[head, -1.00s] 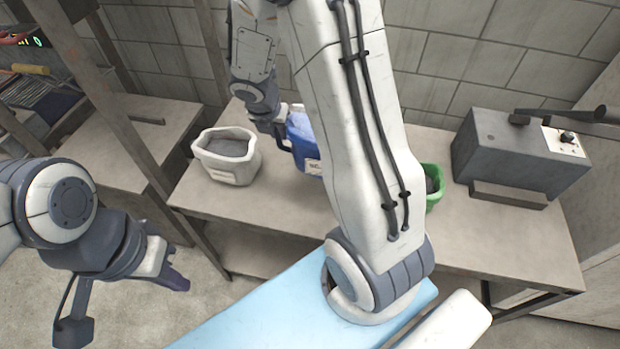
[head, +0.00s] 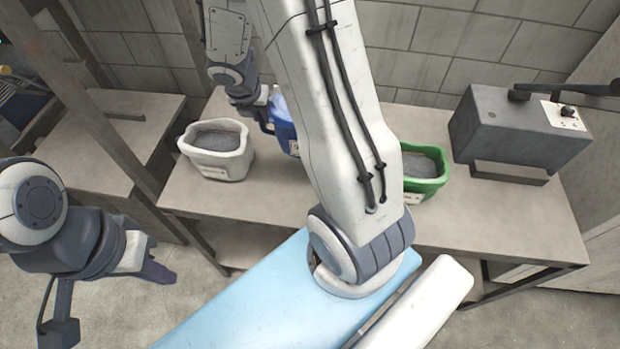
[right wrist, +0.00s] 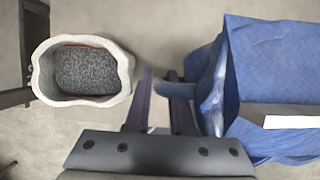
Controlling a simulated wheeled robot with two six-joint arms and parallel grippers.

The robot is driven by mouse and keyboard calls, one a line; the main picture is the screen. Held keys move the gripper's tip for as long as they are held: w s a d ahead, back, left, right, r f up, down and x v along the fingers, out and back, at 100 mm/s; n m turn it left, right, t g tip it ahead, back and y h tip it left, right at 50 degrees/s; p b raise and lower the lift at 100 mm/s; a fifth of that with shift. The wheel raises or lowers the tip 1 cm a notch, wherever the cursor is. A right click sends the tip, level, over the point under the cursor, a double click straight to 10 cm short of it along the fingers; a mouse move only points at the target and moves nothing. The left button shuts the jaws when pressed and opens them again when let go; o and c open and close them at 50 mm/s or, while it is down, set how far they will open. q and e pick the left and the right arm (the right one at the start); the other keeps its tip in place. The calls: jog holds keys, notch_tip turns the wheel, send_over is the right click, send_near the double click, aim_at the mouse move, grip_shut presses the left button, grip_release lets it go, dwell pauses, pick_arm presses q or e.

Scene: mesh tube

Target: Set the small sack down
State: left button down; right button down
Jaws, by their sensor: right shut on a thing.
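A blue sack (head: 284,125) with a pale label is at the workbench, partly hidden behind my right arm in the head view. It also fills the right side of the right wrist view (right wrist: 265,65). My right gripper (right wrist: 162,90) is shut on its blue handle-like loop (right wrist: 205,92), at the sack's left side. Whether the sack's base touches the bench is hidden. A white open sack (head: 217,168) of grey grains stands to its left, apart from the gripper. My left gripper (head: 158,268) hangs empty in front of the bench; its jaw opening is unclear.
A green open container (head: 432,184) with grey contents stands on the workbench (head: 500,225) right of my arm. A grey machine box (head: 510,125) with a lever stands further right. Bare bench lies in front of the sacks. A wooden post (head: 110,130) rises at the left.

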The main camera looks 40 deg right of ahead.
jog(key=shift+f+b, duration=2.2)
jog(key=shift+f, duration=0.2)
notch_tip(320, 180, down, 10)
jog(key=b, duration=0.6)
jog(key=shift+a, duration=0.1)
jog(key=c, duration=0.8)
grip_release()
jog(key=shift+o, duration=0.2)
jog(key=shift+r, duration=0.1)
